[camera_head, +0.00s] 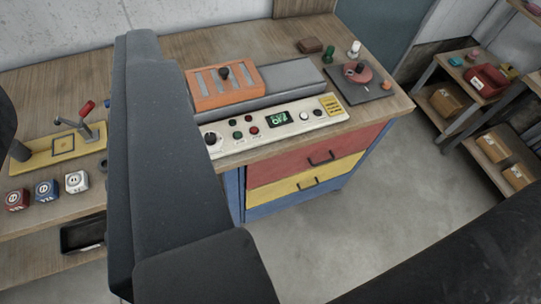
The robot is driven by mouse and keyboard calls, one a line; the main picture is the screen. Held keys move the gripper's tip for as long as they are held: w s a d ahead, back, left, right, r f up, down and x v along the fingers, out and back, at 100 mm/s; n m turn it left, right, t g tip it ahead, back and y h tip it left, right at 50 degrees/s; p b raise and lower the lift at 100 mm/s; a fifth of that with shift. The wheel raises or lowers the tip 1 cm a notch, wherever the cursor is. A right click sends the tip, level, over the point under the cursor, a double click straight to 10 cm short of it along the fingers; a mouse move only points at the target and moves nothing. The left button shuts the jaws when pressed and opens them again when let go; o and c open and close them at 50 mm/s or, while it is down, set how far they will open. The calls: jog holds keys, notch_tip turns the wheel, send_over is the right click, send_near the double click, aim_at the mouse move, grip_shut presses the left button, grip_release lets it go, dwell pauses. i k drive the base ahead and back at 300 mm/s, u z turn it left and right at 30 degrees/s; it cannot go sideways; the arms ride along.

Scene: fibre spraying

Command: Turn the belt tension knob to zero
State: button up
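A cream control panel (268,134) runs along the front of a workbench, right of a large dark part of my arm. A large black knob (211,139) sits at its left end, close to the arm's edge. A small dark round control (317,112) sits near the right end. The labels are too small to read, so I cannot tell which is the belt tension knob or its setting. A small display (279,118) shows green characters. Dark arm parts cover the middle left and lower right. No fingertips of my gripper show.
An orange slotted block (224,92) lies on a grey belt-like unit (290,82) behind the panel. Red and yellow drawers (310,175) are below. Dice-like cubes (46,189) stand on the left bench. Shelves with boxes (494,147) are at right. The floor (375,215) between is clear.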

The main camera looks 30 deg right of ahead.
aim_at(210, 138)
jog(key=u, duration=0.25)
jog(key=k, duration=0.15)
jog(key=z, duration=0.55)
jog(key=i, duration=0.5)
jog(key=u, duration=0.2)
jog(key=k, duration=0.55)
jog(key=z, duration=0.3)
jog(key=i, duration=1.1)
jog(key=u, duration=0.4)
